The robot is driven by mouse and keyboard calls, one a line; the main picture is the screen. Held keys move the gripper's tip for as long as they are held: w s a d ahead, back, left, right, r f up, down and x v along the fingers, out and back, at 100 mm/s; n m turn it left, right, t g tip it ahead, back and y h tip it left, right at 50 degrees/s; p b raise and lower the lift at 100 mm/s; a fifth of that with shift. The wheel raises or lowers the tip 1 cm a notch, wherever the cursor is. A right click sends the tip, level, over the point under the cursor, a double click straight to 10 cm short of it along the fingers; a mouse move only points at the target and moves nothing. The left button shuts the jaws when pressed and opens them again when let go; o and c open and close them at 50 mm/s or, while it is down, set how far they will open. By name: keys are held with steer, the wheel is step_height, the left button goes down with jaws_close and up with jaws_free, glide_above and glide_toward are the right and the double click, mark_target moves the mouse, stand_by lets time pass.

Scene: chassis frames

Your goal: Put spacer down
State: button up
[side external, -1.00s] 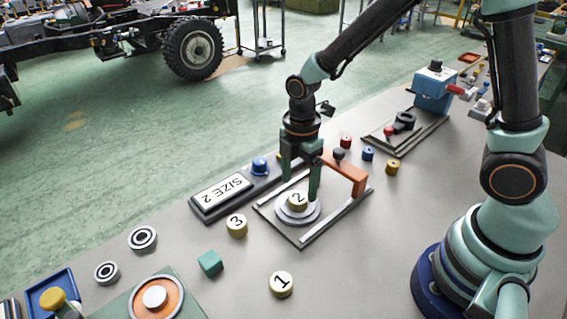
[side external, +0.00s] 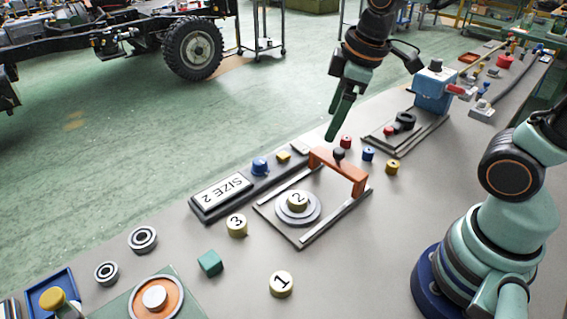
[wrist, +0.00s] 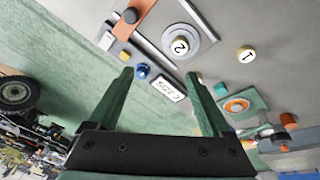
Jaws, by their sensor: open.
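The spacer marked 2 (side external: 297,200) sits on the round grey disc (side external: 290,217) of the fixture plate (side external: 300,240). It also shows in the wrist view (wrist: 180,46), at the centre of the disc. My gripper (side external: 335,125) is open and empty, raised above and behind the fixture, apart from the spacer. In the wrist view its two green fingers (wrist: 163,88) are spread with nothing between them. The spacer marked 3 (side external: 236,225) and the spacer marked 1 (side external: 281,284) stand on the bench.
An orange bridge (side external: 338,172) with a dark knob spans the fixture's far end. Blue, red and yellow small parts stand beyond it. A teal cube (side external: 210,262), two black-and-white rings (side external: 143,238) and an orange dial (side external: 155,297) are at the front left.

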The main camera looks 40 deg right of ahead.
steer(key=shift+s+d+r+m+t, duration=0.4)
steer(key=shift+s+d+r+m, duration=0.1)
steer(key=shift+m, duration=0.75)
steer(key=shift+s+d+r+m+t, duration=0.35)
steer(key=shift+s+d+m+t, duration=0.15)
steer(key=shift+m, duration=0.8)
steer(key=shift+s+d+r+m+t, duration=0.3)
steer(key=shift+s+d+r+m, duration=0.2)
steer(key=shift+m, duration=0.75)
